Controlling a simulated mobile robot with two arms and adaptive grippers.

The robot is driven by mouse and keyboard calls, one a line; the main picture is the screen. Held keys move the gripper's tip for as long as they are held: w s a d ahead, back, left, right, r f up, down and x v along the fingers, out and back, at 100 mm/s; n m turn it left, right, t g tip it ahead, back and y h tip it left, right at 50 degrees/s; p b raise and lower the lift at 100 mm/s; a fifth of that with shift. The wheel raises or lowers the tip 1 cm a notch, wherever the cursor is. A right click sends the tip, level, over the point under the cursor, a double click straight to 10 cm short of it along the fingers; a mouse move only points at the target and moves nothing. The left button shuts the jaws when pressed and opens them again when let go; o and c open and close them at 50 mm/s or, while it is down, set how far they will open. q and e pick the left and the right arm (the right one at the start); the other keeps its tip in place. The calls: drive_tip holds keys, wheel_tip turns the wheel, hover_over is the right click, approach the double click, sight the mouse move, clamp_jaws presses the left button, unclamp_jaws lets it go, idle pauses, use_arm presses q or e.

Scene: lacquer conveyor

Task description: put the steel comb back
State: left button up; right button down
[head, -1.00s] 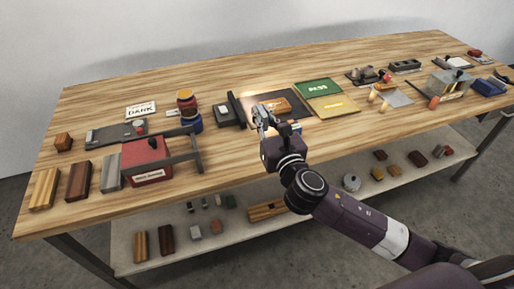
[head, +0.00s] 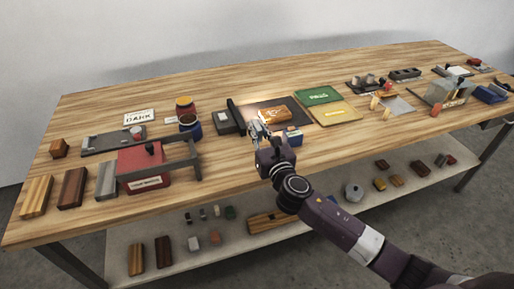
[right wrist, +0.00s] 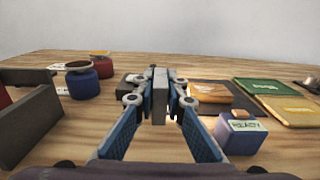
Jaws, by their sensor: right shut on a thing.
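My right gripper (head: 259,131) is above the front middle of the bench, just left of the small blue-and-white READY box (head: 292,137). In the right wrist view my right gripper (right wrist: 160,100) is shut on a narrow grey metal piece, apparently the steel comb (right wrist: 160,88), held upright between the fingertips. Its teeth cannot be made out, and in the head view the fingers and piece blend together. The READY box (right wrist: 240,131) stands to the right of the fingers in the wrist view. My left gripper is out of view.
A dark upright device (head: 228,121) and a dark mat (head: 263,104) with an orange-brown block (head: 275,114) lie behind the gripper. Green (head: 317,96) and yellow (head: 339,112) panels are to the right. Blue jar (head: 190,126) and red box (head: 142,172) are left.

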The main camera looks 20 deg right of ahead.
wheel_tip(320, 180, down, 6)
drive_tip(key=shift+f+b, duration=0.2)
drive_tip(key=shift+b, duration=0.85)
drive_tip(key=c, duration=2)
unclamp_jaws()
drive_tip(key=shift+s, duration=0.15)
drive_tip(key=s, duration=1.1)
drive_tip(key=shift+s+d, duration=0.2)
drive_tip(key=shift+s, duration=0.15)
